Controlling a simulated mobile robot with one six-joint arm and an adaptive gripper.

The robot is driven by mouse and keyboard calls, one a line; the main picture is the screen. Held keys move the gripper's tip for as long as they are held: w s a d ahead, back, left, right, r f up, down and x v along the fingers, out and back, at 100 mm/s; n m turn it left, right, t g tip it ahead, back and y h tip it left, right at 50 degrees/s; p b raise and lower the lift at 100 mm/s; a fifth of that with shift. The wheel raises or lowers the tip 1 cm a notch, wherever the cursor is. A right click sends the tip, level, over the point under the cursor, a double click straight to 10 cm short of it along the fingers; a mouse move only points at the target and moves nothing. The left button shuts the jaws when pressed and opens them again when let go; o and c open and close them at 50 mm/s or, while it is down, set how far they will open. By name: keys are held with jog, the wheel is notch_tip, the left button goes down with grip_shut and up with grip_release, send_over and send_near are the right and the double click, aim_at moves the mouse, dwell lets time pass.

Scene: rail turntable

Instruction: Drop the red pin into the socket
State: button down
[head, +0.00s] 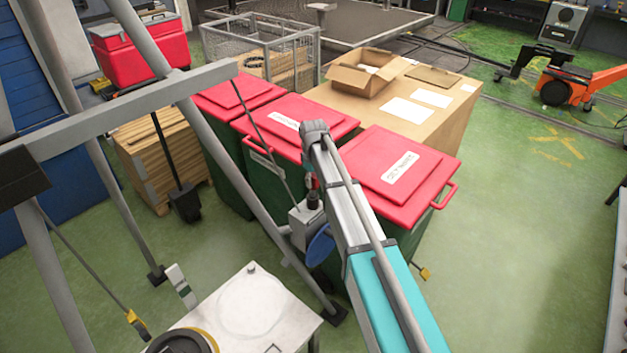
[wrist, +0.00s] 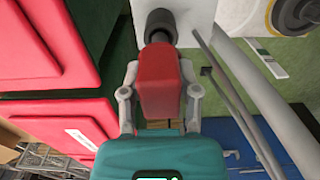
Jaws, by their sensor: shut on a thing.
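The red pin (wrist: 160,82) is a red block between the two fingers of my gripper (wrist: 160,78) in the wrist view. The fingers are shut on its sides. Its narrow end lines up with the dark round socket (wrist: 158,24) on a pale grey box. In the head view only a sliver of the red pin (head: 311,183) shows beside my arm, just above the dark socket (head: 313,201). The pin appears to be at the socket's mouth; I cannot tell whether its tip is inside. My arm hides most of the gripper in the head view.
The grey socket box (head: 303,228) sits by a slanted grey tube (head: 235,175) of a frame. Green bins with red lids (head: 398,172) stand close behind and right. A white table (head: 205,318) is in front. Green floor (head: 510,260) is open at the right.

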aim_at(313, 196)
jog(key=shift+f+b, duration=2.2)
jog(key=shift+f, duration=0.05)
jog(key=shift+c, duration=1.3)
grip_release()
jog(key=shift+r, duration=0.2)
notch_tip(313, 196, up, 11)
jog(key=p, duration=1.1)
jog(key=shift+a, duration=0.1)
